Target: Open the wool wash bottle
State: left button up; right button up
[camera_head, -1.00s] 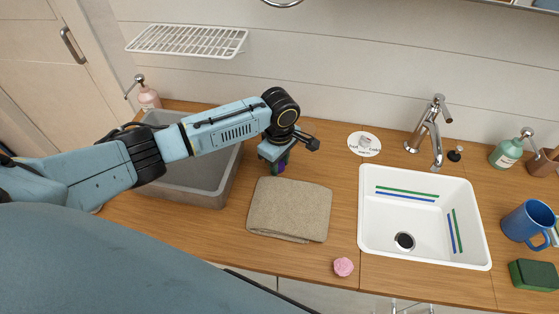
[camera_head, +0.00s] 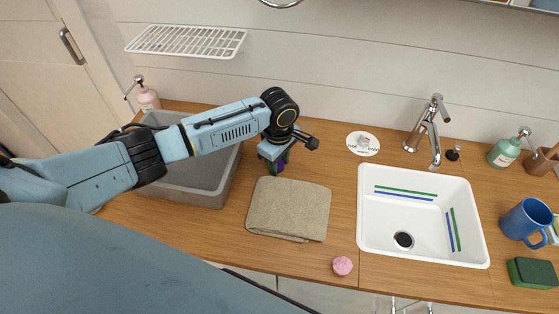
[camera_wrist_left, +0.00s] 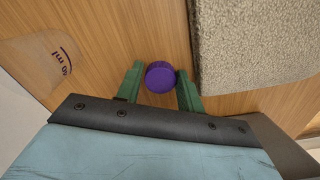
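A bit of purple (camera_head: 281,169) also shows under the gripper in the head view. I see no bottle body around or below the cap, so I cannot tell whether it sits on the wool wash bottle. My right gripper is not in view.
A grey basin (camera_head: 214,200), folded beige cloth (camera_head: 288,209), pink scalloped item (camera_head: 342,266) and white sink (camera_head: 375,240) share the counter. A blue mug (camera_head: 524,221) stands at right.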

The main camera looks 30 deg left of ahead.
aim_at(279, 166)
pick_arm(q)
notch_tip(279, 166, up, 12)
jog(key=p, duration=0.1)
jog(key=shift+s+r+p, duration=0.2)
jog(key=shift+p, duration=0.2)
